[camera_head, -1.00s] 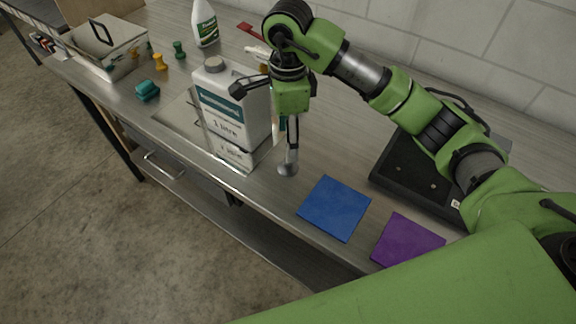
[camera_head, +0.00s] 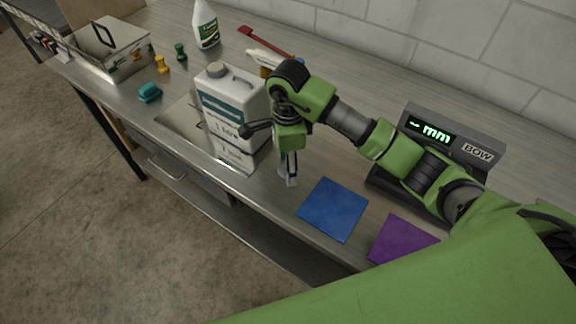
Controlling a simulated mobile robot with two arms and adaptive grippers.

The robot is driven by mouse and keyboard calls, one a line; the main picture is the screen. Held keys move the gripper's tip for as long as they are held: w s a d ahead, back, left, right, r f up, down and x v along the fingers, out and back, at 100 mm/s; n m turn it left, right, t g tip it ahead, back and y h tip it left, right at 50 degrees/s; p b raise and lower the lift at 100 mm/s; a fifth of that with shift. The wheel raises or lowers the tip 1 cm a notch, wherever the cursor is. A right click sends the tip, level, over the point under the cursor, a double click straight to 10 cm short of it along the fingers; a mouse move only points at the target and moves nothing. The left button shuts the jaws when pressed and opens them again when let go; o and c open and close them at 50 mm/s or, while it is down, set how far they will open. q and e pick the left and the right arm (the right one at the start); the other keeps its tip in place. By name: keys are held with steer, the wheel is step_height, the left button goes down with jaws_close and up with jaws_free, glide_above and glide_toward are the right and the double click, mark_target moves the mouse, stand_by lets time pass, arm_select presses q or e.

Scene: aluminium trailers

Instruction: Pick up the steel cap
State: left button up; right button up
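The steel cap (camera_head: 283,172) appears to be the small grey metal piece standing on the bench, left of the blue square. It is partly hidden by a finger of my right gripper (camera_head: 269,156). This gripper is open, with one finger spread left in front of the white jug and the other pointing down beside the cap. I cannot tell whether that finger touches the cap. My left gripper is out of view.
The white jug (camera_head: 236,112) stands close to the left of the gripper. A blue square (camera_head: 333,208) and a purple square (camera_head: 402,240) lie to the right. A device with a lit display (camera_head: 446,138) stands behind my arm. A metal box (camera_head: 112,48) is far left.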

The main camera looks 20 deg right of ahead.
steer(key=c, duration=1)
steer(key=shift+r, duration=0.1)
